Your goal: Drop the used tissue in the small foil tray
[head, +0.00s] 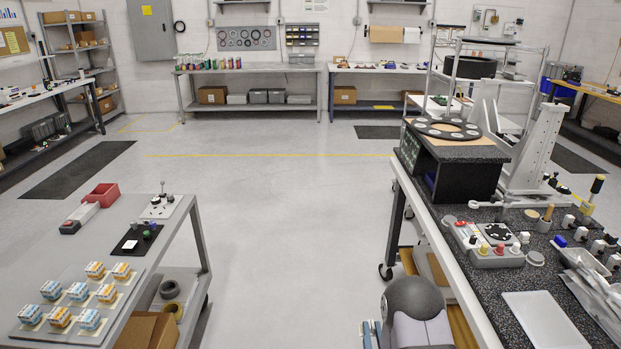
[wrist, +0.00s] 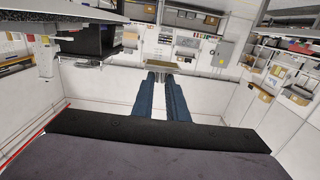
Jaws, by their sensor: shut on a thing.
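My gripper shows in the wrist view as two long blue fingers (wrist: 163,80) reaching out from a dark, wide palm. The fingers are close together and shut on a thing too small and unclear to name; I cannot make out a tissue. In the head view, part of my arm is low at the centre, beside the right bench. A small pale, shallow tray (head: 583,262) sits on the right bench's dark top, and it may be the foil tray; I cannot tell its material. My gripper is well apart from it.
The right bench (head: 480,280) is crowded with a control box (head: 487,242), a white flat tray (head: 545,320), pale packets (head: 597,290) and knobs. A black stand (head: 455,165) rises at its back. The left table (head: 75,255) holds several small boxes. The floor (head: 270,220) between is clear.

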